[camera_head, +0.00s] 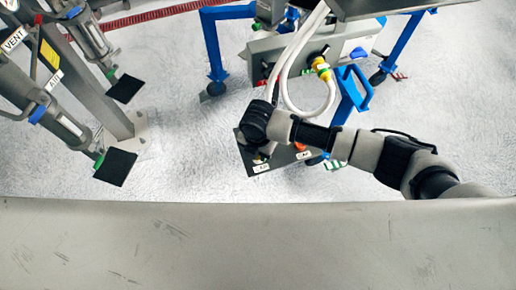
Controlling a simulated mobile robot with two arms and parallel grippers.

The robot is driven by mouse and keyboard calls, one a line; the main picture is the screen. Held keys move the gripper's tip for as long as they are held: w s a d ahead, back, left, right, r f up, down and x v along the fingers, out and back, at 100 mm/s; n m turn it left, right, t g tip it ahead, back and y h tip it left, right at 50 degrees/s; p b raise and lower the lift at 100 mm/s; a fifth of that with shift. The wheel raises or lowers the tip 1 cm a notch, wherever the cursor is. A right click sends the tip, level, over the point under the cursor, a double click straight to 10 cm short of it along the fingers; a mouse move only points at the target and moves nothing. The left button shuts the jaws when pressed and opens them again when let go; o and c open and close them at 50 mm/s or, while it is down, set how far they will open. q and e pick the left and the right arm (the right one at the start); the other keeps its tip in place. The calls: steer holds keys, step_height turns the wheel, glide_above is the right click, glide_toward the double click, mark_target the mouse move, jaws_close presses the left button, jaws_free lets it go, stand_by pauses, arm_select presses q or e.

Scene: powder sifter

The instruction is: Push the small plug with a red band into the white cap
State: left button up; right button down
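My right arm comes in from the right, and its wrist hangs over a dark panel with white labels (248,158). My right gripper (263,154) points down in front of this panel; it is small and partly hidden by the wrist, so I cannot tell whether it is open or holds anything. I cannot make out the small plug with a red band or the white cap. My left gripper is not in view.
A grey box (285,55) on a blue frame (213,45) stands behind the panel, with white hoses (290,55) and a yellow fitting (321,67). Metal tubes on a post (100,80) stand at the left. A grey beam (150,245) crosses the front. Floor between is clear.

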steer(key=shift+f, duration=0.3)
steer(key=c, duration=0.7)
jaws_free()
step_height(320, 180, up, 11)
steer(key=shift+f, duration=0.1)
